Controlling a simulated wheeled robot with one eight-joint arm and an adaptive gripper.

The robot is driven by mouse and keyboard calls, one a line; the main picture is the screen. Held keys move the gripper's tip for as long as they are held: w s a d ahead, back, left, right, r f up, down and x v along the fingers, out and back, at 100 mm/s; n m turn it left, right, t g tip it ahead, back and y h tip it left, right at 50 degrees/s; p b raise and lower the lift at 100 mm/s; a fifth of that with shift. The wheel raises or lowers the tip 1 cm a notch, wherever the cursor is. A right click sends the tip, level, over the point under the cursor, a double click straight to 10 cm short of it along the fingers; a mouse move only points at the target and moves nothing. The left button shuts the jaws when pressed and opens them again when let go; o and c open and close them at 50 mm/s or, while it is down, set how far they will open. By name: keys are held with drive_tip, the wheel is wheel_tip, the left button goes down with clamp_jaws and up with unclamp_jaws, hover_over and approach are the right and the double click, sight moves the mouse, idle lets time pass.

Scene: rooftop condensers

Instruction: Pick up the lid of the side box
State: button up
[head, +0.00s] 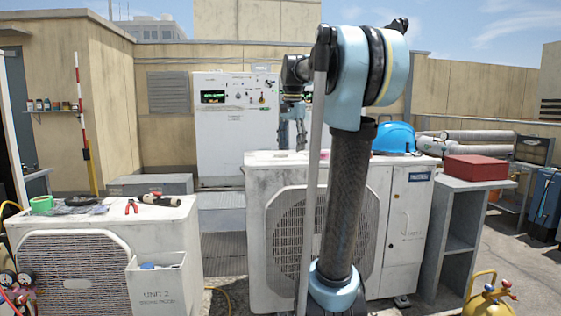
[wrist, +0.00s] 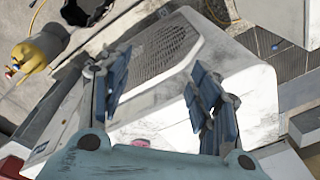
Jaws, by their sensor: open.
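A white open-topped box (head: 157,285) marked "UNIT 2" hangs on the front of the left condenser (head: 200,225), with some items inside it. I cannot pick out its lid with certainty in either view. My gripper (head: 298,138) points down above the middle condenser (head: 258,180), partly behind my arm in the head view. In the wrist view its two fingers (wrist: 158,75) are spread apart with nothing between them. A small pinkish item (wrist: 140,142) lies on the middle condenser's top, beyond the fingers.
A red box (head: 475,168) is on the grey shelf to the right. Pliers (head: 131,207), a torch-like tool (head: 160,199) and green tape (head: 41,205) lie on the left condenser. A yellow cylinder (head: 487,302) stands at lower right.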

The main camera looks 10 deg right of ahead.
drive_tip(key=w+r+m, duration=0.2)
drive_tip(key=w+r, duration=0.2)
drive_tip(key=w, duration=0.3)
drive_tip(key=w+r+m, duration=0.2)
drive_tip(key=w+r, duration=0.2)
drive_tip(key=w, duration=0.4)
drive_tip(key=r+m+g, duration=0.1)
drive_tip(key=m, duration=0.4)
hover_over(283, 153)
drive_tip(key=f, duration=1.1)
drive_tip(key=shift+w+f, duration=0.1)
drive_tip(key=shift+w, duration=0.25)
drive_tip(key=f, duration=0.2)
drive_tip(key=a+f, duration=0.1)
drive_tip(key=f, duration=0.1)
drive_tip(key=shift+w+f, duration=0.1)
drive_tip(key=shift+f, duration=0.55)
drive_tip(key=shift+c, duration=0.3)
drive_tip(key=c, duration=1.3)
